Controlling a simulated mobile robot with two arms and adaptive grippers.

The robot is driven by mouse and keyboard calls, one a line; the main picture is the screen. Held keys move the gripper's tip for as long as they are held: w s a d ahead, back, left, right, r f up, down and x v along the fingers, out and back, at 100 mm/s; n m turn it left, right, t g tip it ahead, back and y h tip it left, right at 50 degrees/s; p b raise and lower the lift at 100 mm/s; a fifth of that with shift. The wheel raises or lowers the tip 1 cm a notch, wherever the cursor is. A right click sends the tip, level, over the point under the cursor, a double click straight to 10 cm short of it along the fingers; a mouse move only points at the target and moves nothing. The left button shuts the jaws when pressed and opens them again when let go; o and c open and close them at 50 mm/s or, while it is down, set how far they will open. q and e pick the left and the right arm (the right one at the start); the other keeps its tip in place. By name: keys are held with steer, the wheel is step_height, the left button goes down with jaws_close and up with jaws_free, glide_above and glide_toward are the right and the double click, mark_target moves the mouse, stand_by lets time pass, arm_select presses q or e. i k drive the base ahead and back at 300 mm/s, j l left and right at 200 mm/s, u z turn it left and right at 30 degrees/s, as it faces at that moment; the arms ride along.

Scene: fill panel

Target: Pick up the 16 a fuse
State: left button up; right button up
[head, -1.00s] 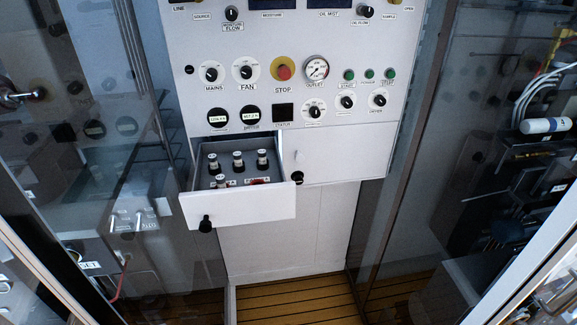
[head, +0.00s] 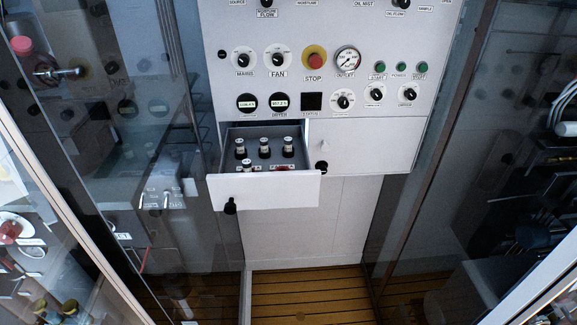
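An open drawer (head: 265,190) sticks out below the control panel in the head view. Three dark fuses with pale caps stand upright in a row inside it: a left one (head: 240,149), a middle one (head: 264,148) and a right one (head: 288,147). Another fuse (head: 247,165) stands in front of the left one, partly hidden by the drawer front. A small red item (head: 283,168) lies near the drawer front. The fuse ratings are too small to read, so I cannot tell which is the 16 A fuse. Neither of my grippers shows.
The white panel (head: 225,75) carries knobs, gauges and a red stop button (head: 314,61). A closed compartment with a black knob (head: 321,167) is right of the drawer. Glass panes flank both sides. Space below the drawer is clear down to the wooden floor (head: 305,295).

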mark_target(287, 139)
steer(key=i+l+u, duration=0.25)
steer(key=i+l, duration=0.15)
steer(key=i+l+u, duration=0.25)
steer(key=i+l, duration=0.15)
steer(key=l, duration=0.1)
